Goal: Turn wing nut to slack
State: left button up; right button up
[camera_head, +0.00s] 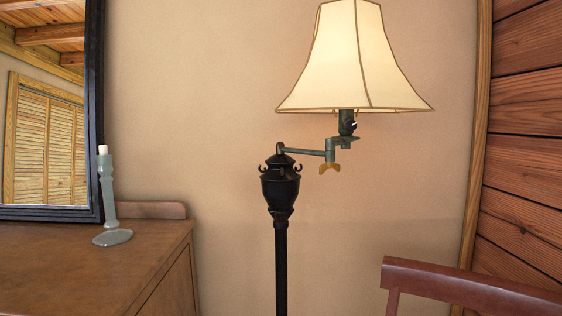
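A brass-coloured wing nut (329,168) sits under the joint at the end of the green swing arm (305,152) of a floor lamp. Its two wings spread left and right. Above the joint is a dark socket (347,122) beneath a cream lamp shade (355,60). The swing arm runs left to a black urn-shaped lamp body (280,185) on a black pole (281,265). From this view I cannot tell how tight the wing nut is. Neither of my grippers shows in the head view, and nothing touches the wing nut.
A wooden dresser (85,265) stands at the left, with a candlestick (109,200) and a dark-framed mirror (95,110). A reddish wooden chair back (460,287) is at the lower right. The space around the swing arm is clear, with a beige wall (190,110) behind it.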

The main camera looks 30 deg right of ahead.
aim_at(322, 167)
jog(key=k+z, duration=0.2)
jog(key=z, duration=0.3)
jog(key=k+l+z, duration=0.2)
jog(key=z, duration=0.25)
